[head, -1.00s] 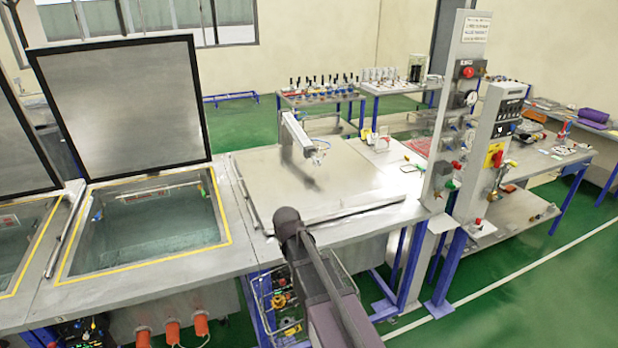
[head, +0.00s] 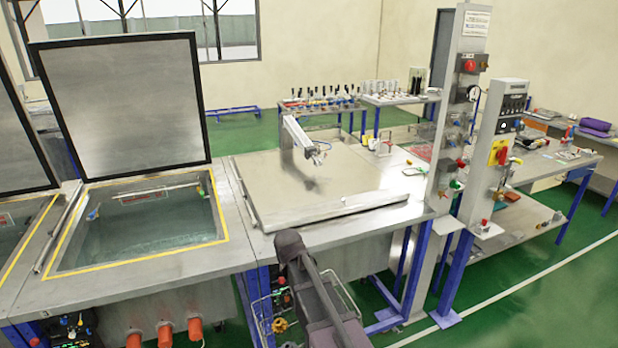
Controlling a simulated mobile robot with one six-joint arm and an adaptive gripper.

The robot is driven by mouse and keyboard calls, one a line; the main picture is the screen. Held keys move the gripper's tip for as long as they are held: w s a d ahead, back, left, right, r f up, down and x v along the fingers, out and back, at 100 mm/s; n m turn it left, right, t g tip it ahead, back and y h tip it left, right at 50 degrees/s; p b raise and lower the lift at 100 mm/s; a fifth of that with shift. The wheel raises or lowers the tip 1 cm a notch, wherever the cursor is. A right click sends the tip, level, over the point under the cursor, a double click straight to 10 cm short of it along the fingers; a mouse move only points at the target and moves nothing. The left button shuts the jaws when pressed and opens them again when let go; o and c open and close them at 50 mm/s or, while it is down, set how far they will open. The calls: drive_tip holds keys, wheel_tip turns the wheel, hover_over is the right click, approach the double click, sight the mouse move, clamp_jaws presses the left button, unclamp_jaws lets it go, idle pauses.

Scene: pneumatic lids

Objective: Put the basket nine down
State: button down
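A wire basket frame (head: 262,322) shows low in the middle of the head view, partly behind my dark arm; more thin wire shows to the right of the arm (head: 350,294). I cannot read any number on it, nor tell whether it hangs from my gripper or rests on something. My gripper is not in view; only my arm's links show at the bottom centre. Left of the arm is an open tank (head: 150,228) with clear liquid and a yellow-edged rim, its lid (head: 125,105) raised upright. Right of it a flat metal lid (head: 325,190) lies shut.
A silver jointed fixture (head: 297,135) stands over the shut lid. Two control columns (head: 462,110) (head: 497,150) rise at the right, beside benches with small parts (head: 560,150). Red-orange caps (head: 195,330) stick out under the open tank. Green floor (head: 560,265) is clear at the lower right.

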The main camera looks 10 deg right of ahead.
drive_tip(key=shift+f+b, duration=1.1)
drive_tip(key=shift+f, duration=0.4)
drive_tip(key=shift+a, duration=0.15)
